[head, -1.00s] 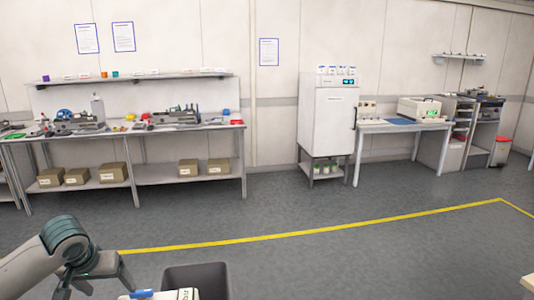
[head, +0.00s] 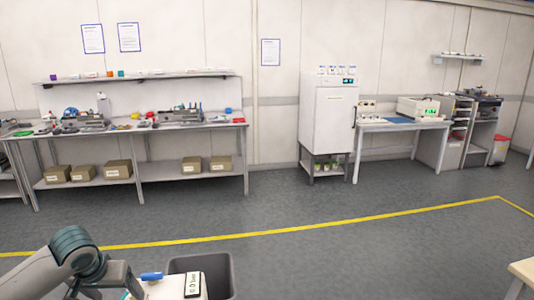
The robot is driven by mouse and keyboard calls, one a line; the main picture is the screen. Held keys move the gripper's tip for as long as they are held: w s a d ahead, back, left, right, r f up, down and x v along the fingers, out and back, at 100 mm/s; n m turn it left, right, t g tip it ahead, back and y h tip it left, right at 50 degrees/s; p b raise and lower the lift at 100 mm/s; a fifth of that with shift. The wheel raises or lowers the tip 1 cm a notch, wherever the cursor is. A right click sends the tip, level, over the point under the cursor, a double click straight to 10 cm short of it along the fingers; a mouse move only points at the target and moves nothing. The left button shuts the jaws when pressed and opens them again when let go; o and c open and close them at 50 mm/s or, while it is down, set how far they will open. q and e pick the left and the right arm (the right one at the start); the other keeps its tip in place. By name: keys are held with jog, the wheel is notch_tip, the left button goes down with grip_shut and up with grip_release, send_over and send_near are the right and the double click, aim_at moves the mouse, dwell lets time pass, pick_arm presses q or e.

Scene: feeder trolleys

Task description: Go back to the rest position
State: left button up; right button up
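My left arm comes in at the bottom left, and its gripper (head: 103,291) is at the bottom edge, left of a white device. Its two fingers are spread apart, with nothing seen between them. The fingertips are partly cut off by the frame's edge. My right gripper is not in view.
The white device with a labelled face (head: 193,284) and a blue item (head: 151,276) is close to my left gripper. A dark grey bin (head: 222,268) stands behind it. A light tabletop corner (head: 524,270) is at bottom right. A workbench (head: 200,124), white cabinet (head: 327,118) and side table (head: 390,126) line the wall. The floor between is clear.

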pick_arm(q)
jog(key=s+d+f+m+h, duration=0.2)
jog(key=s+d+f+m, duration=0.2)
jog(key=s+d+f, duration=1.05)
jog(key=s+d+f+y, duration=0.15)
jog(key=s+f, duration=0.25)
jog(key=s, duration=0.6)
jog(key=s+d+f+h, duration=0.1)
jog(key=s+d+f, duration=0.15)
jog(key=s, duration=0.75)
notch_tip(320, 180, down, 29)
jog(key=s+g, duration=0.1)
jog(key=g, duration=0.1)
jog(key=s+a+f, duration=0.2)
jog(key=s+f, duration=0.7)
jog(key=s+a+f+g, duration=0.1)
jog(key=s+f, duration=0.7)
jog(key=s, duration=0.1)
jog(key=shift+a+f+y, duration=0.35)
jog(key=shift+a, duration=0.05)
